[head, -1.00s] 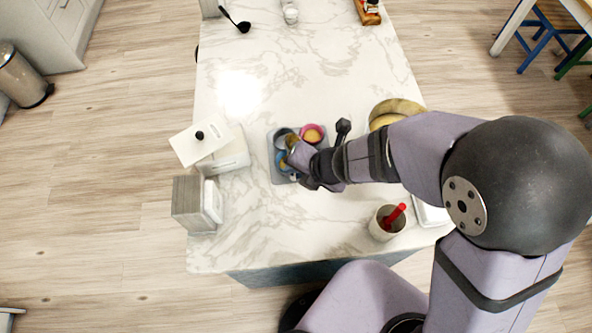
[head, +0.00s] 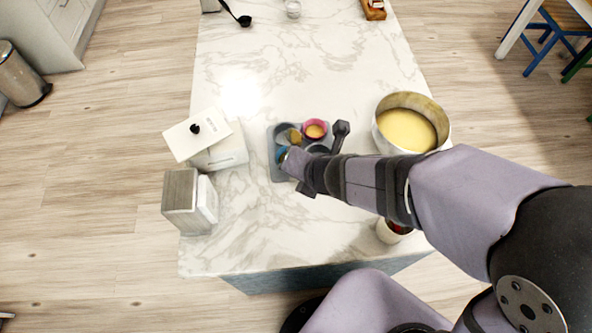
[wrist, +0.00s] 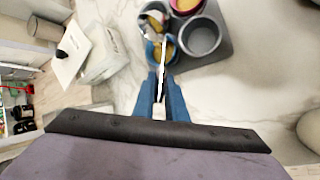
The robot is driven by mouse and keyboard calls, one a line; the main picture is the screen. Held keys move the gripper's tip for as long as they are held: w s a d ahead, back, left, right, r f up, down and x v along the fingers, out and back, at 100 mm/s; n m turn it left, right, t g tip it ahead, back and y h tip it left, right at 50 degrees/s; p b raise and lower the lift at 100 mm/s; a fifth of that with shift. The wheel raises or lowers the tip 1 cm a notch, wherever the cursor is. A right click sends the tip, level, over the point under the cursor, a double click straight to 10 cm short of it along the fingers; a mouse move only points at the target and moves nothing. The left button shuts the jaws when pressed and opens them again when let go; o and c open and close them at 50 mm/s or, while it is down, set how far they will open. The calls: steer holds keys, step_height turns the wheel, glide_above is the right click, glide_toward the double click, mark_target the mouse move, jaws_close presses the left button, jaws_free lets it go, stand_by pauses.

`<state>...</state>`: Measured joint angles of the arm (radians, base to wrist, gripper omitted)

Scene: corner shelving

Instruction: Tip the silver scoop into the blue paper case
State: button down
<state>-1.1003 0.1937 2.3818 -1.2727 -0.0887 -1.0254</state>
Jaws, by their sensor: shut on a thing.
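The blue paper case (wrist: 154,53) sits in a grey muffin tin, with yellow batter visible in it; in the head view the case (head: 281,153) is partly covered by my gripper. The silver scoop (wrist: 162,72) is held by its handle between the blue fingers of my gripper (wrist: 160,108). Its head reaches over the blue case and the neighbouring cup and looks tilted; how much it holds is unclear. In the head view my gripper (head: 292,161) is over the tin's left side.
The muffin tin (head: 274,172) also holds a pink case (head: 315,130) with batter, another batter-filled cup (head: 290,136) and an empty grey cup (wrist: 201,38). A batter bowl (head: 408,130) stands right. A white lidded box (head: 222,150) and wooden block (head: 183,203) stand left.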

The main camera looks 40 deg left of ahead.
steer(key=shift+s+f+n+t+b, duration=0.2)
steer(key=shift+f+t+b, duration=0.4)
steer(key=shift+b, duration=1.75)
steer(key=shift+s+f+n+t+b, duration=0.2)
steer(key=shift+f+t+b, duration=0.35)
steer(key=shift+b, duration=1.8)
step_height(320, 180, down, 2)
steer(key=t+b, duration=0.2)
steer(key=b, duration=0.5)
steer(key=shift+s+n+y+b, duration=0.1)
steer(key=shift+n+y+b, duration=0.3)
steer(key=f+t+b, duration=0.1)
steer(key=t+b, duration=0.1)
steer(key=b, duration=0.4)
steer(key=shift+f+n+y+b, duration=0.25)
steer(key=shift+n+y+b, duration=0.05)
steer(key=shift+y+b, duration=0.1)
steer(key=shift+t+b, duration=0.25)
steer(key=shift+b, duration=0.6)
steer(key=shift+r+p, duration=0.2)
steer(key=shift+p, duration=0.15)
